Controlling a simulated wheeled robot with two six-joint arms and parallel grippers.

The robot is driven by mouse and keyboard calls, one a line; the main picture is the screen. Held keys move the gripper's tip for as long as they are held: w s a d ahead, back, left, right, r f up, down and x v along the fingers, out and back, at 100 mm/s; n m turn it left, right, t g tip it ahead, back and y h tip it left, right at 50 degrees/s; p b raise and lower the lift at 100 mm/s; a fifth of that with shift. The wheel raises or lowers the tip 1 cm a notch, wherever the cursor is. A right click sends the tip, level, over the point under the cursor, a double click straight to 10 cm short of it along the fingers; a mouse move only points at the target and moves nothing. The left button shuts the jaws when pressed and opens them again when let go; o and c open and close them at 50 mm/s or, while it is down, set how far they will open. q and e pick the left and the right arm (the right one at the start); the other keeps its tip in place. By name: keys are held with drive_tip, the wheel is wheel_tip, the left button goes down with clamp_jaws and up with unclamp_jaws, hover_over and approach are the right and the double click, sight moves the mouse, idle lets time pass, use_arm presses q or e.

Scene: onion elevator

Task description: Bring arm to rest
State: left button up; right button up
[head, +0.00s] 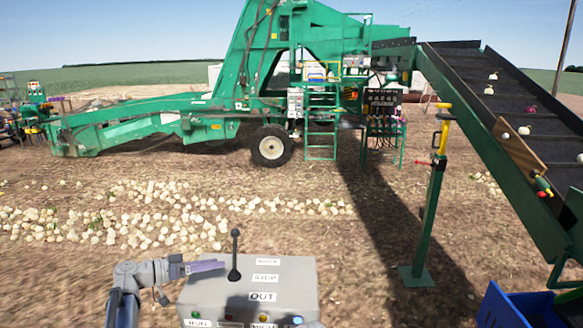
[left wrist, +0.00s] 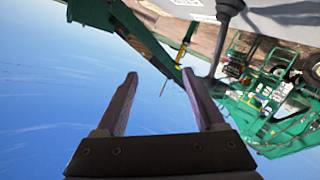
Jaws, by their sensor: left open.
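My left arm (head: 124,290) comes in from the lower left in the head view. Its left gripper (head: 212,266) is at the left of a black lever (head: 234,256) that stands upright on a grey control box (head: 290,275). In the left wrist view the two fingers of this gripper (left wrist: 160,74) are apart, with nothing between them. The lever (left wrist: 221,45) shows there beyond the right finger, outside the jaws. Whether the finger touches the lever is not clear. My right gripper is not seen.
The box carries labels including STOP and OUT, with buttons along its front edge. A green elevator machine (head: 265,70) stands behind. A dark conveyor belt (head: 510,90) slopes at the right, above a blue bin (head: 505,308). Onions (head: 150,225) lie on the soil.

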use_arm(q)
drive_tip(key=s+d+f+n+g+y, duration=0.2)
drive_tip(key=s+d+f+g+y, duration=0.3)
drive_tip(key=s+d+f, duration=0.5)
drive_tip(key=s+a+f+n+g+y, duration=0.1)
drive_tip(key=s+a+f+n+y, duration=0.1)
drive_tip(key=s+f+y, duration=0.3)
drive_tip(key=s+a+f+n+g+y, duration=0.1)
drive_tip(key=s+f+n+y, duration=0.15)
drive_tip(key=s, duration=0.55)
drive_tip(key=s+d+f+m+y+b, duration=0.1)
drive_tip(key=s+d+f+m+b, duration=0.1)
drive_tip(key=d+f+b, duration=0.3)
drive_tip(key=s+d+f+m+g+y+b, duration=0.1)
drive_tip(key=s+d+f+m+b, duration=0.1)
drive_tip(key=d+f+b, duration=0.3)
wheel_tip(320, 180, down, 4)
drive_tip(key=s+b, duration=0.1)
drive_tip(key=b, duration=0.3)
drive_tip(key=shift+s+f, duration=0.2)
drive_tip(key=shift+s, duration=0.15)
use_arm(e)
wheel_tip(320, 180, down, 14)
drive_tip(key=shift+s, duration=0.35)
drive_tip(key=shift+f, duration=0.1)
